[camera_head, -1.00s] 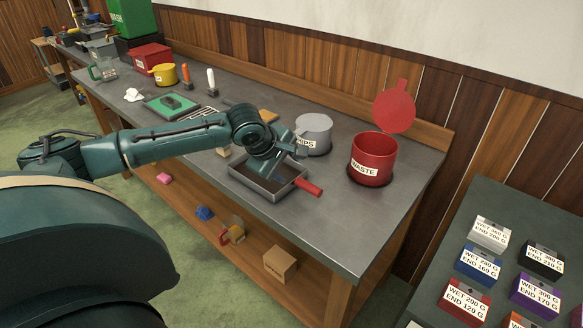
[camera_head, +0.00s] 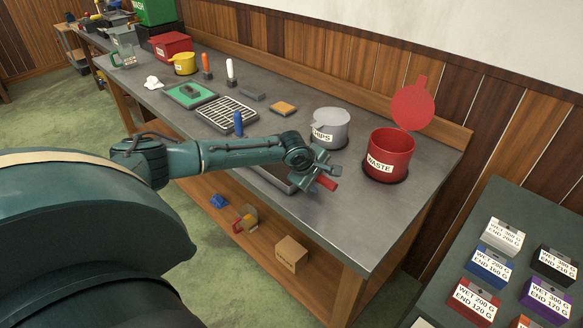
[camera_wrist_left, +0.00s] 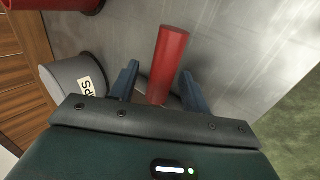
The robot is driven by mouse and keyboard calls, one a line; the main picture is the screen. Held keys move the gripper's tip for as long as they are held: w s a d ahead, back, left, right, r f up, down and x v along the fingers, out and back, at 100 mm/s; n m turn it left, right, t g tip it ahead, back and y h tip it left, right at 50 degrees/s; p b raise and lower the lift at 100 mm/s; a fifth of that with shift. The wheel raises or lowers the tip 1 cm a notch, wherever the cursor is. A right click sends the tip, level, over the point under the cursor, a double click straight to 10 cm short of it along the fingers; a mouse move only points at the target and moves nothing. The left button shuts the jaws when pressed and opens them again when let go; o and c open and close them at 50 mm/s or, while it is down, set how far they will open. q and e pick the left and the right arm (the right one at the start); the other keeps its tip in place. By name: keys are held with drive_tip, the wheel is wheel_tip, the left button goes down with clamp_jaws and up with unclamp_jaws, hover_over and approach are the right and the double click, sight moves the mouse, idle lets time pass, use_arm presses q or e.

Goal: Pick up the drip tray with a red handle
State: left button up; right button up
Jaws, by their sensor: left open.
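The drip tray (camera_head: 272,179) is a shallow grey metal tray on the workbench, mostly hidden under my left arm in the head view. Its red handle (camera_head: 327,183) sticks out on the right side. My left gripper (camera_head: 326,178) is over the handle. In the left wrist view, the red handle (camera_wrist_left: 168,60) runs between the two blue-grey fingers of the open gripper (camera_wrist_left: 160,85), with a gap on each side. The tray body is hidden behind the gripper there. My right gripper is not in view.
A red WASTE bin (camera_head: 389,156) with its lid up and a grey CHIPS pot (camera_head: 331,129) stand close behind the gripper. A wire rack (camera_head: 227,113) and a green tray (camera_head: 190,96) lie farther left. The bench's front right corner (camera_head: 365,235) is clear.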

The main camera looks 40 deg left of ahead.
use_arm(q)
drive_tip(key=shift+c, duration=0.2)
clamp_jaws()
idle(0.3)
